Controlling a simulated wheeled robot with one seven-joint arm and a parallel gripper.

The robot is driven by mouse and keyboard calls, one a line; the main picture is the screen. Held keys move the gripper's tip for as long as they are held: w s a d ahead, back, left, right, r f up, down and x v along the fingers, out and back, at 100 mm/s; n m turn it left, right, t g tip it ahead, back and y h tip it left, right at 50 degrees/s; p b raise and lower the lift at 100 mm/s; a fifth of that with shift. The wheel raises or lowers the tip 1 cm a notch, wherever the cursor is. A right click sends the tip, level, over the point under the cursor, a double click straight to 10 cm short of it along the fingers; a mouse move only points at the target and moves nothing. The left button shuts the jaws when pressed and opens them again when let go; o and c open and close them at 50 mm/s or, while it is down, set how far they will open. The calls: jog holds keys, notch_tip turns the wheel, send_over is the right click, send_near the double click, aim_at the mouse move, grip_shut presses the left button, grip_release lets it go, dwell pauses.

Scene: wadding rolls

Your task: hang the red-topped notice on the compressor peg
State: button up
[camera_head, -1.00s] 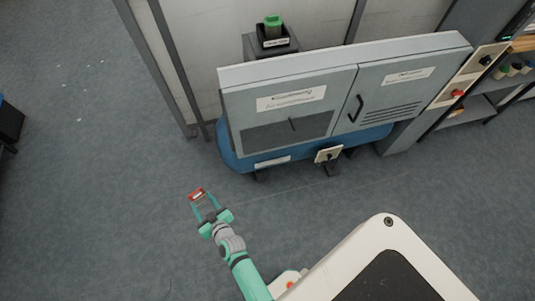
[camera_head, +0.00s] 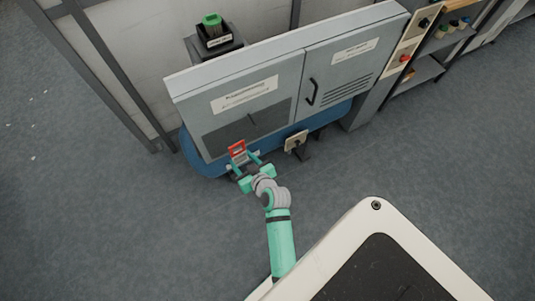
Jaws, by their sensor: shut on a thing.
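The red-topped notice (camera_head: 237,149) is small, with a red upper part and a paler lower part. My gripper (camera_head: 241,160) is shut on it and holds it upright in front of the lower left panel of the grey compressor cabinet (camera_head: 283,83). I cannot tell whether the notice touches the cabinet. A thin dark peg (camera_head: 251,115) shows on the dark lower area of the left panel, just above and right of the notice. The blue tank (camera_head: 192,153) runs under the cabinet, behind my gripper.
A pale switch plate (camera_head: 296,141) on a dark stand is right of my gripper. A green-topped item (camera_head: 212,27) stands in a dark holder behind the cabinet. A shelf with bottles (camera_head: 449,28) is at the upper right. The floor at left is clear.

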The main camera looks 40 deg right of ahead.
jog(key=s+d+r+m+g, duration=0.1)
jog(key=s+d+r, duration=0.5)
jog(key=s+d, duration=0.15)
jog(key=w+d+f, duration=0.2)
jog(key=w, duration=0.8)
jog(key=shift+d+h, duration=0.25)
jog(key=shift+h, duration=0.15)
dwell(0.9)
jog(key=shift+a+f, duration=0.1)
jog(key=o, duration=1.1)
